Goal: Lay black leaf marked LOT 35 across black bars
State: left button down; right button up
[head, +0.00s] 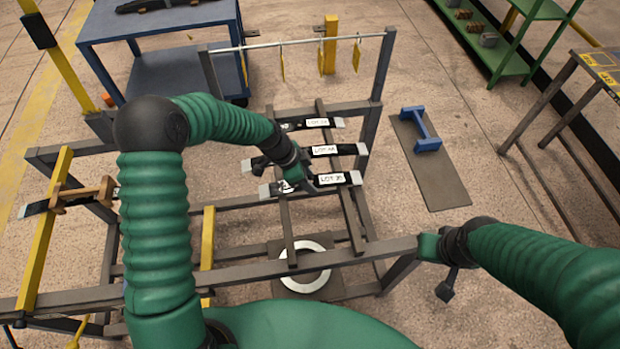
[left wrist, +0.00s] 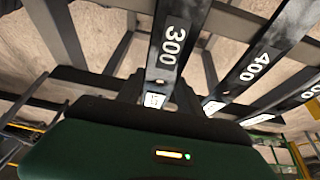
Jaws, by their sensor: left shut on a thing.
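The black leaf (head: 345,179) whose white label appears to read LOT 35 lies across the two black bars (head: 287,228), the nearest of three leaves on them. Its grey ends stick out past both bars. My left gripper (head: 301,184) reaches down from the left and is shut on this leaf, left of its label. In the left wrist view a dark leaf marked 300 (left wrist: 168,62) runs straight ahead from the gripper. Its fingers are mostly hidden there. My right gripper (head: 447,287) hangs empty-looking at the right by the frame's front rail; its jaws are unclear.
Two more labelled leaves (head: 322,151) (head: 317,123) lie just behind. Yellow tags (head: 356,56) hang from a rail at the back. A yellow bar (head: 40,240) carries another leaf (head: 36,208) at left. A blue stand (head: 427,144) sits on a floor mat at right.

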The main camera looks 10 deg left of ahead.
pick_arm(q)
jog(key=shift+f, duration=0.15)
pick_arm(e)
jog(key=shift+f, duration=0.1)
pick_arm(q)
jog(key=shift+d+f, duration=0.2)
jog(key=shift+d, duration=0.1)
jog(key=c, duration=1)
grip_release()
jog(key=o, duration=0.3)
jog(key=shift+a, duration=0.15)
pick_arm(e)
jog(key=shift+s+d+f, duration=0.1)
jog(key=shift+d+f, duration=0.05)
pick_arm(q)
jog(key=v, duration=1.6)
jog(key=shift+a+r, duration=0.2)
jog(key=shift+r, duration=0.15)
pick_arm(e)
jog(key=shift+r, duration=0.35)
